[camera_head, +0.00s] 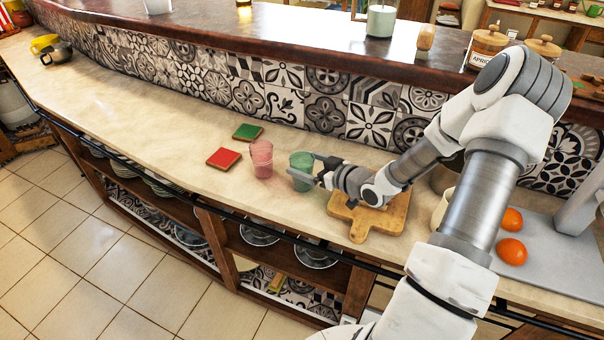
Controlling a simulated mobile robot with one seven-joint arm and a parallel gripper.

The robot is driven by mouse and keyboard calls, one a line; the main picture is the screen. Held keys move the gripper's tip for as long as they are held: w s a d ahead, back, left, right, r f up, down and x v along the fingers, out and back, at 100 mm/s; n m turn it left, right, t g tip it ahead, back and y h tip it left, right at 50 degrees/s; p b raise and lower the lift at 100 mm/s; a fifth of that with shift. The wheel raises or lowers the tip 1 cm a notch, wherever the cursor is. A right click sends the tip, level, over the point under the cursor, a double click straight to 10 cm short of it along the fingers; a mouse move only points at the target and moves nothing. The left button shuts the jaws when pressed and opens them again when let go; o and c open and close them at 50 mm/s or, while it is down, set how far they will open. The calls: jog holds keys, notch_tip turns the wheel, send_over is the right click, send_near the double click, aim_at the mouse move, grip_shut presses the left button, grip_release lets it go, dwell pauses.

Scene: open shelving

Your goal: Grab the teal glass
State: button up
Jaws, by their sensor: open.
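The teal glass (301,160) stands upright on the pale counter, just right of a pink glass (261,158). My gripper (304,168) is open and level with the teal glass, with its fingers at the glass. One finger overlaps the front of the glass in the view and the other shows near its upper right side. I cannot tell whether the fingers touch it. The lower right of the glass is partly hidden by my gripper.
A red coaster (223,159) and a green coaster (247,132) lie left of the glasses. A wooden cutting board (362,226) lies below my wrist. Oranges (511,251) sit at the right. The tiled wall (325,100) rises behind; the left counter is largely clear.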

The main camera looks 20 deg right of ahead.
aim_at(296, 160)
jog(key=x, duration=0.5)
jog(key=shift+r, duration=0.1)
jog(key=c, duration=1.3)
